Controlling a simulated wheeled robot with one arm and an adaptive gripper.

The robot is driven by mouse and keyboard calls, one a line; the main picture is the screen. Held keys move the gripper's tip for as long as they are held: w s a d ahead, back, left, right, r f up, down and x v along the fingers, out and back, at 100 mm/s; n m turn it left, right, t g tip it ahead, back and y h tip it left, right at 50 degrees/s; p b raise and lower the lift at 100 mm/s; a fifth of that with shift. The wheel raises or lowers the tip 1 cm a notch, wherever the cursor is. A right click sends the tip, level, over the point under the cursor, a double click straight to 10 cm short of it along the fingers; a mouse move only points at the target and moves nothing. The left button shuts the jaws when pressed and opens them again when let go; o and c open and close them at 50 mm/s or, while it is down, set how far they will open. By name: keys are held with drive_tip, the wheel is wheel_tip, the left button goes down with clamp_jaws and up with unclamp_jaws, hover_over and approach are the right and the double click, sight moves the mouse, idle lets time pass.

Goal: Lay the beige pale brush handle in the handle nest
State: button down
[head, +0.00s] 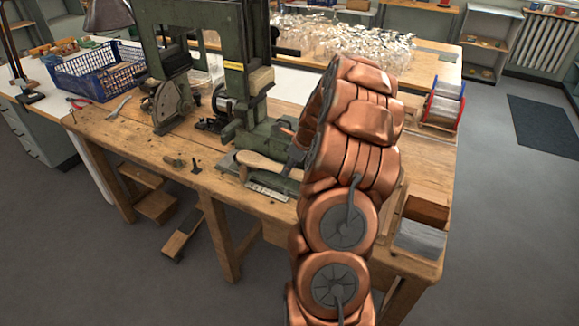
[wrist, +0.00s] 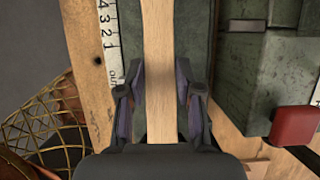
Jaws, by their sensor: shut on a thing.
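The pale beige brush handle (head: 262,163) shows in the head view over the green bed of the machine, its paddle-like end pointing left. In the wrist view the handle (wrist: 159,50) runs straight up between my fingers. My gripper (wrist: 160,85) is shut on it, one finger at each side; in the head view my gripper (head: 296,154) is partly hidden by my arm. A green metal plate (wrist: 195,25) lies under the handle, beside a white numbered scale (wrist: 108,30). I cannot make out the nest's outline or whether the handle touches the plate.
The green tufting machine (head: 240,75) stands on the wooden bench (head: 120,130) behind the handle. A green block (wrist: 245,75) and a red part (wrist: 292,125) are close at right in the wrist view. A blue crate (head: 97,75) and a wire spool (head: 442,103) stand farther off.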

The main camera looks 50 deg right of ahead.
drive_tip(key=shift+f, duration=0.2)
drive_tip(key=shift+c, duration=1.4)
unclamp_jaws()
drive_tip(key=shift+r+p, duration=2.15)
drive_tip(key=shift+r, duration=1.35)
